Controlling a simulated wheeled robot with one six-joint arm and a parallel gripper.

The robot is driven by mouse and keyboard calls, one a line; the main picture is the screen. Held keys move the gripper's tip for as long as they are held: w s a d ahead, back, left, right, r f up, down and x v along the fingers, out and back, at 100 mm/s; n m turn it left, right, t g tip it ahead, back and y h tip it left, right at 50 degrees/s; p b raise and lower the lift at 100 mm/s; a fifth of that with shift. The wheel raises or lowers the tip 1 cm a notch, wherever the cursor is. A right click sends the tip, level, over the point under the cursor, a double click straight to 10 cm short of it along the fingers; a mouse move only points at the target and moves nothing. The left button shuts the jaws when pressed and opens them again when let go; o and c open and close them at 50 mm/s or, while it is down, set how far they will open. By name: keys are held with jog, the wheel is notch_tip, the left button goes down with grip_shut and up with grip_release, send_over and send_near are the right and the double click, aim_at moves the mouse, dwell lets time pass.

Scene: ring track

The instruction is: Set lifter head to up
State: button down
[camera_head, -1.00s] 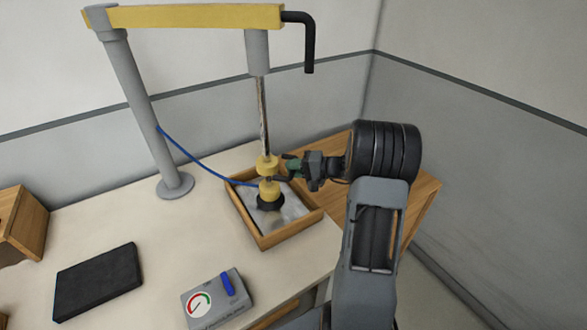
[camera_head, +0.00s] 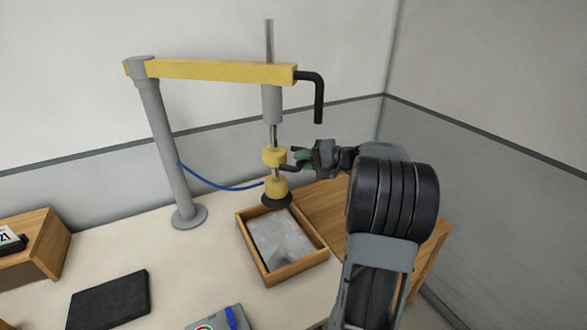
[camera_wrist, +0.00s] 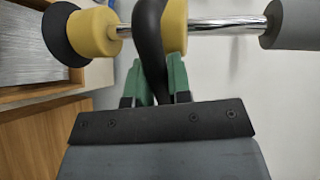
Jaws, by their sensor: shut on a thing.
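The lifter head (camera_head: 276,187) is a yellow spool-like body with a black suction cup below it. It hangs from a metal rod under a yellow boom (camera_head: 215,72). The cup is above the wooden tray, clear of the grey sheet (camera_head: 281,243) in it. My gripper (camera_head: 298,157) is at the right of the head, with green fingertips. In the wrist view the fingers (camera_wrist: 160,80) are shut on a black handle (camera_wrist: 151,35) that crosses in front of the head, and the yellow head (camera_wrist: 94,32) and chrome rod lie behind. The fingertips are partly hidden by the handle.
A grey post (camera_head: 170,150) carries the boom, with a blue hose (camera_head: 215,185) running to the head. The wooden tray (camera_head: 300,266) sits below. A black pad (camera_head: 109,299), a gauge box (camera_head: 215,321) and a wooden box (camera_head: 35,252) stand at left and front.

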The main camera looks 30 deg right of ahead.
jog(key=shift+r, duration=0.15)
jog(key=c, duration=1.1)
grip_release()
jog(key=shift+s, duration=0.1)
jog(key=b+v, duration=0.3)
jog(key=v, duration=1)
jog(key=shift+s+d, duration=0.25)
jog(key=shift+w, duration=0.1)
